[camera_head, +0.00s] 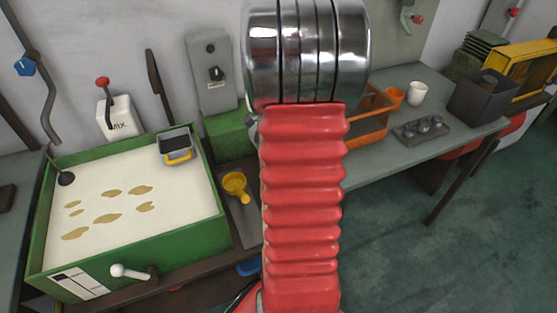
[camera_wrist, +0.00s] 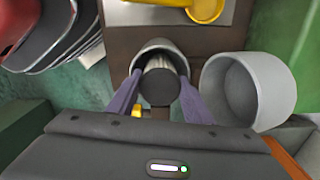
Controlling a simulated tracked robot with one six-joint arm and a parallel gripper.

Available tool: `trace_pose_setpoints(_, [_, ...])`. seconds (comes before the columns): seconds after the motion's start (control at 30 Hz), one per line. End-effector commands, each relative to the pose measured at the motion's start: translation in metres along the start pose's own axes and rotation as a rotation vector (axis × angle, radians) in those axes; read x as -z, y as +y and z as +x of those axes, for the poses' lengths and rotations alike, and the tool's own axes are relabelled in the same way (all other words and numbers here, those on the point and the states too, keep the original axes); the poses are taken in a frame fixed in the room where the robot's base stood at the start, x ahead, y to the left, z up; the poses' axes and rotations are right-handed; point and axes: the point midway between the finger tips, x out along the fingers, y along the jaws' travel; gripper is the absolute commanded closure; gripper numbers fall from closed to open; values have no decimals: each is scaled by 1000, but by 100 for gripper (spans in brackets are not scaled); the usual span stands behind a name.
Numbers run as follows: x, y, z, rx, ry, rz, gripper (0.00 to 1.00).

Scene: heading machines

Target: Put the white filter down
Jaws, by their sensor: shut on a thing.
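In the wrist view, my gripper (camera_wrist: 160,100) has its two purple fingers closed on a pale, round-rimmed piece (camera_wrist: 158,45), which I take for the white filter. A dark grey cylinder shows inside or in front of its rim; I cannot tell which. A larger pale grey-white cup (camera_wrist: 290,90) stands close to the right finger, its open mouth facing the camera. A brown surface lies beyond the held piece; whether the piece touches it is unclear. In the head view my red arm hides the gripper and the held piece.
A yellow scoop-like piece (camera_head: 235,185) lies on a plate right of the green-framed tub (camera_head: 215,205); a yellow piece (camera_wrist: 205,8) also shows in the wrist view. On the right bench are an orange cup (camera_head: 392,97), a white cup (camera_head: 418,93) and a dark box (camera_head: 485,97).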

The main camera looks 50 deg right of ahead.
Motion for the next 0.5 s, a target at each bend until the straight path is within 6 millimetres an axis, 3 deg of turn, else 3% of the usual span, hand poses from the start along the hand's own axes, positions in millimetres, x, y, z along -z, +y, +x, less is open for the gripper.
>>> trace_pose_setpoints(0.37, [0,0,4,0,0,-1,96])
trace_pose_setpoints(0.4, [0,0,5,0,0,-1,54])
trace_pose_setpoints(0.5, [-1,0,4,0,0,-1,47])
